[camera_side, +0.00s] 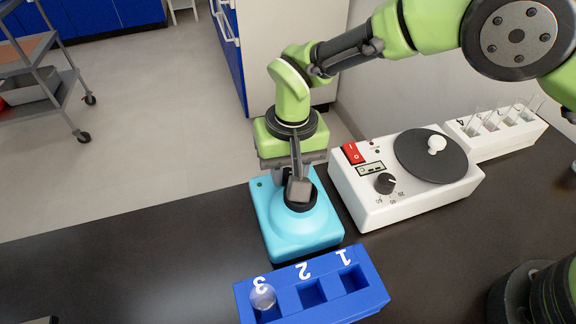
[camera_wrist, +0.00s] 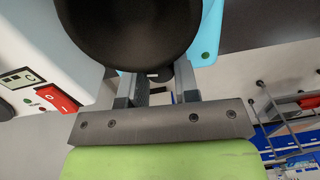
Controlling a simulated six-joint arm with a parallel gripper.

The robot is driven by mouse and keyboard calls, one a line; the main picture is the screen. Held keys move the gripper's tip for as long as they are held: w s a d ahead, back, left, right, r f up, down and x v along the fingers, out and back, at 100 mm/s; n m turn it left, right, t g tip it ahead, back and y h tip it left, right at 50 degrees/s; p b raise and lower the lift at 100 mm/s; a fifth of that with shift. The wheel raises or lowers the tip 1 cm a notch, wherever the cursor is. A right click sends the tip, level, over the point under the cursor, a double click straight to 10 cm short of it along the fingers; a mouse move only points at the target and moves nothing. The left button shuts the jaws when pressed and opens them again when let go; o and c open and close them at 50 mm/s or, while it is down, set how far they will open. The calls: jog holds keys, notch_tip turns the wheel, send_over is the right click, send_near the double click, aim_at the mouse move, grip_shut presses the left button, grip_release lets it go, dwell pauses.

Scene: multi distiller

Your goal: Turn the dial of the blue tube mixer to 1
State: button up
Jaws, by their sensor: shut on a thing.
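The blue tube mixer (camera_side: 290,232) is a light-blue box with a round black cup (camera_side: 301,205) on top. A corner of it with a green light shows in the wrist view (camera_wrist: 208,35). My gripper (camera_side: 290,172) points down over the mixer's far part, just behind the cup. In the wrist view the black cup fills the top middle, in front of my two grey fingers (camera_wrist: 158,90). A small dark part, seemingly the dial (camera_wrist: 160,73), sits between the fingers, which are shut on it. Most of the dial and its numbers are hidden, so its setting cannot be read.
A white stirrer (camera_side: 375,215) with a black knob, red switch and round plate stands close on the right. A white tube rack (camera_side: 490,145) is beyond it. A blue numbered rack (camera_side: 330,310) stands in front, with a tube in slot 3.

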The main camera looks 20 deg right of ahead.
aim_at(291, 172)
jog(key=shift+m, duration=1.5)
jog(key=o, duration=0.9)
jog(key=r, duration=1)
jog(key=shift+s+d, duration=0.1)
jog(key=shift+d, duration=0.15)
